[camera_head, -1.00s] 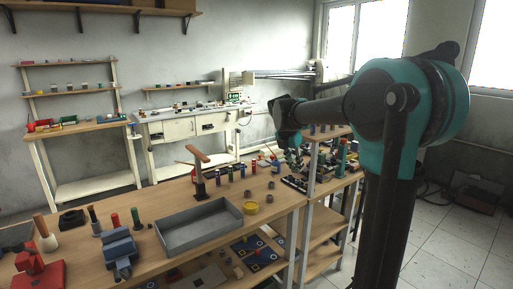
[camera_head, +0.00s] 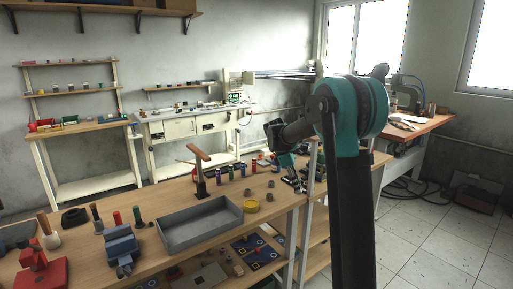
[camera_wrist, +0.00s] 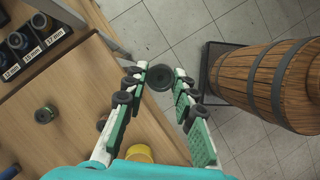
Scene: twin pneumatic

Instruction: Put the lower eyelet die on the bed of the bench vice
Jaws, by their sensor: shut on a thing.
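My gripper (camera_wrist: 160,88) is shut on a dark round disc (camera_wrist: 159,77), which I take to be the lower eyelet die. The disc sits between the two fingertips in the wrist view, over the tiled floor beside the bench edge. In the head view my gripper (camera_head: 287,170) is above the right end of the near wooden bench, and the disc cannot be made out there. A blue bench vice (camera_head: 122,248) stands at the front left of that bench, well left of my gripper. Its bed is too small to make out.
A grey tray (camera_head: 200,227) lies between the vice and the yellow ring (camera_head: 251,206). A post with a wooden arm (camera_head: 200,178) stands behind the tray. A red tool (camera_head: 40,270) is left of the vice. A wooden barrel (camera_wrist: 270,80) stands on the floor in the wrist view.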

